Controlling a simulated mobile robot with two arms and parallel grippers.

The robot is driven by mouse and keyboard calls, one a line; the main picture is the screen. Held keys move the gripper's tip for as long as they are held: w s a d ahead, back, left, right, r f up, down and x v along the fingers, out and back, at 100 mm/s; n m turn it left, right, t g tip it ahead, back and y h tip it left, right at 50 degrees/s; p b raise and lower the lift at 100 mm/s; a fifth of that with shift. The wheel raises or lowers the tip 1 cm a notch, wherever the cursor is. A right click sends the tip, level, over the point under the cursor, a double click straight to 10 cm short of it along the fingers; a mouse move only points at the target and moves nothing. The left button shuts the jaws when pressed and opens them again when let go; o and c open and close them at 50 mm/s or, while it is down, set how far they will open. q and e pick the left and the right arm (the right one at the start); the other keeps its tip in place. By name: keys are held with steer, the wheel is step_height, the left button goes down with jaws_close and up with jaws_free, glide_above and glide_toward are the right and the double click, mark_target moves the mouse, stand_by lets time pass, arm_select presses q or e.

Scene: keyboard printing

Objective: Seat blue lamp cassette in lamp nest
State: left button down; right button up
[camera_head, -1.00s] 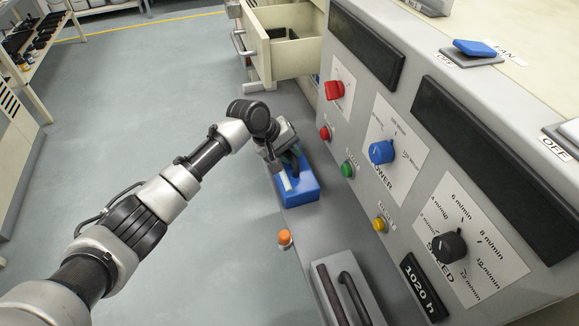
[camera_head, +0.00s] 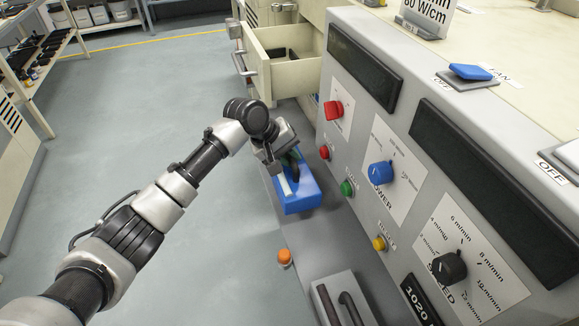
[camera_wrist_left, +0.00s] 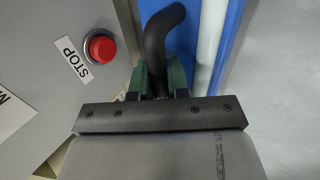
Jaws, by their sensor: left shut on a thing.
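The blue lamp cassette (camera_head: 302,199) is in the head view, beside the front of the control panel. It has a white tube (camera_wrist_left: 209,55) along one side and a dark curved handle (camera_wrist_left: 158,45), seen in the left wrist view. My left gripper (camera_head: 284,168) is shut on the handle from above; its green fingertips (camera_wrist_left: 157,76) flank the handle in the wrist view. I cannot tell whether the cassette hangs free or rests on the grey ledge (camera_head: 318,240). The lamp nest cannot be made out. My right gripper is not in view.
An open cream drawer (camera_head: 283,60) stands beyond the cassette. The control panel (camera_head: 350,140) with knobs and buttons rises at the right. An orange button (camera_head: 285,256) and a grey block with dark handles (camera_head: 342,300) are nearer. The floor at left is clear.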

arm_select(q)
step_height(320, 180, up, 4)
steer(key=shift+r, duration=0.2)
steer(key=shift+a+r+p, duration=0.4)
steer(key=shift+a+p, duration=0.1)
steer(key=shift+p, duration=0.15)
steer(key=s+a+p, duration=0.3)
steer(key=a+p, duration=0.4)
steer(key=a, duration=0.3)
steer(key=shift+s+a+p, duration=0.2)
steer(key=shift+s+p, duration=0.1)
steer(key=shift+p, duration=0.1)
steer(key=shift+f, duration=0.1)
